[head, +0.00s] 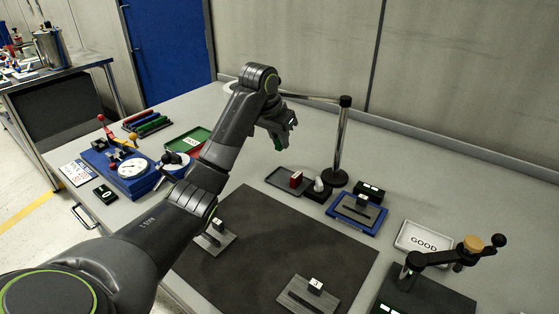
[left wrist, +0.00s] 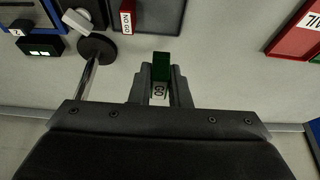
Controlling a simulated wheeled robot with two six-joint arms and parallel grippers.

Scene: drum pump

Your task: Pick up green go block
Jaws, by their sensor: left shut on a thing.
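The green go block (left wrist: 161,66) is between the two fingers of my left gripper (left wrist: 160,80) in the left wrist view, with its white "GO" label (left wrist: 159,91) facing the camera. The gripper is shut on it. In the head view my left gripper (head: 279,136) hangs above the back of the table, and a bit of the green block (head: 278,144) shows below it. The block looks held clear of the table. My right gripper is in neither view.
A red "NO GO" block (head: 296,179) is in a dark tray (head: 276,176). A stand with a metal post (head: 341,140) rises close to the right of my gripper. A green tray (head: 172,147) and a blue gauge fixture (head: 124,174) are left. A dark mat (head: 262,235) lies in front.

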